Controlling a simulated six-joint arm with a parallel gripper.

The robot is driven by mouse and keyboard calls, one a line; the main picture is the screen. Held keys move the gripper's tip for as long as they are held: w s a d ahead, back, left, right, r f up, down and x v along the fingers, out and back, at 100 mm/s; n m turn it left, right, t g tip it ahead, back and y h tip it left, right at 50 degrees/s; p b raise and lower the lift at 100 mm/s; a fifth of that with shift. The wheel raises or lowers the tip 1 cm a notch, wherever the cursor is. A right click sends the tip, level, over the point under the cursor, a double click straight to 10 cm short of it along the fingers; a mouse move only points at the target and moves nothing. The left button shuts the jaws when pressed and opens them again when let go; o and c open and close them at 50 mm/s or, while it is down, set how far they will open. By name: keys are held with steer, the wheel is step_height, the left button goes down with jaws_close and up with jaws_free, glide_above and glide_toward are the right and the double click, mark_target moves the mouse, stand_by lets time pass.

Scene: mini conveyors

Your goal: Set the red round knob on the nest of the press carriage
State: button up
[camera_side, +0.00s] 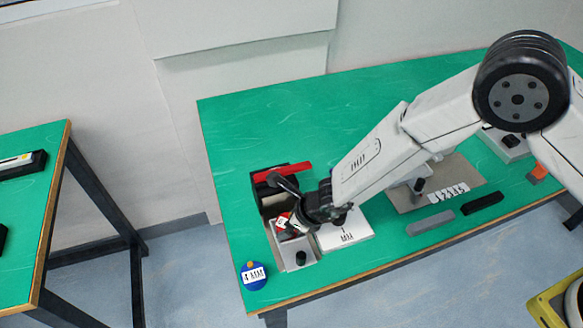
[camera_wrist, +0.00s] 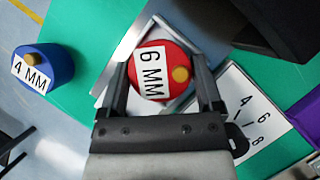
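The red round knob (camera_wrist: 166,63) has a white "6 MM" label and a small yellow-brown spot on top. In the wrist view it sits between the two fingers of my gripper (camera_wrist: 160,80), which appear to touch its sides. A pale, metal-edged square nest (camera_wrist: 183,103) surrounds it from below; whether the knob bears on it cannot be told. In the side view my gripper (camera_side: 287,226) is low over the press carriage (camera_side: 297,247), with a bit of the red knob (camera_side: 281,222) showing. The arm hides part of the nest.
A blue "4 MM" knob (camera_side: 253,275) stands near the table's left front corner. The press with its red bar (camera_side: 282,172) stands just behind the carriage. A white marked plate (camera_side: 346,233) lies right of it. Grey (camera_side: 430,223) and black (camera_side: 482,204) blocks lie farther right.

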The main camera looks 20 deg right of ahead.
steer(key=shift+o, duration=0.4)
steer(key=shift+r, duration=0.15)
steer(key=shift+s+d+r, duration=0.1)
steer(key=shift+d+r, duration=0.05)
steer(key=shift+r, duration=0.3)
steer(key=v, duration=1.1)
stand_by(0.3)
